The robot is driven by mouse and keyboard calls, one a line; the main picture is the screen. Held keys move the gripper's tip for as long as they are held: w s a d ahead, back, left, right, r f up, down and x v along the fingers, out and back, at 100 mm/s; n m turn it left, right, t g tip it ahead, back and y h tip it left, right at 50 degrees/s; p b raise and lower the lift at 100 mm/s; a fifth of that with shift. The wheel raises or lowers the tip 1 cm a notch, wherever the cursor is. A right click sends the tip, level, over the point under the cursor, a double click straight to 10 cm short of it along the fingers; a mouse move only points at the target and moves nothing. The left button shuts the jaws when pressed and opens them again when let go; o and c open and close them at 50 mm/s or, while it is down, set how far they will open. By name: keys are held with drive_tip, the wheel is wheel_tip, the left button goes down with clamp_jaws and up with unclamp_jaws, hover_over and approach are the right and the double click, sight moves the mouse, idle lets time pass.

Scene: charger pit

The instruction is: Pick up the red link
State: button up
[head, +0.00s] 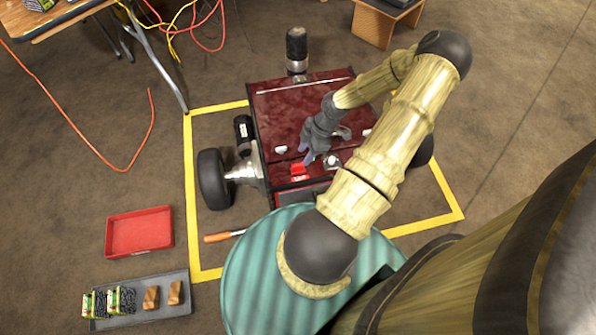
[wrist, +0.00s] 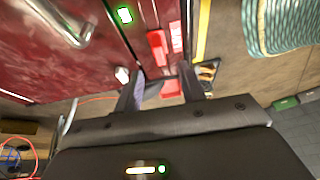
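A bright red piece, which looks like the red link (head: 298,169), sits at the front part of the dark red vehicle (head: 285,110). In the wrist view, bright red parts (wrist: 157,47) show just beyond my fingertips, and a red patch (wrist: 171,88) shows between the fingers; I cannot tell exactly where the link ends. My gripper (head: 307,155) points down close above the red piece. In the wrist view my gripper (wrist: 162,78) has its two fingers apart, with no clear contact on the red parts.
Yellow tape (head: 189,200) frames the vehicle. An orange-handled tool (head: 222,237) lies on the floor. A red tray (head: 139,232) and a grey tray (head: 140,312) with small items stand at the left. A teal ribbed round top (head: 262,265) is in front. Metal fittings rise from the vehicle's panel.

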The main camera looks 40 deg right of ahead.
sight(298, 165)
drive_tip(key=shift+a+f, duration=0.1)
drive_tip(key=shift+f, duration=0.1)
drive_tip(key=b+x, duration=0.3)
drive_tip(key=x, duration=0.2)
drive_tip(key=shift+f, duration=0.2)
drive_tip(key=shift+r, duration=0.1)
drive_tip(key=shift+c, duration=0.2)
clamp_jaws()
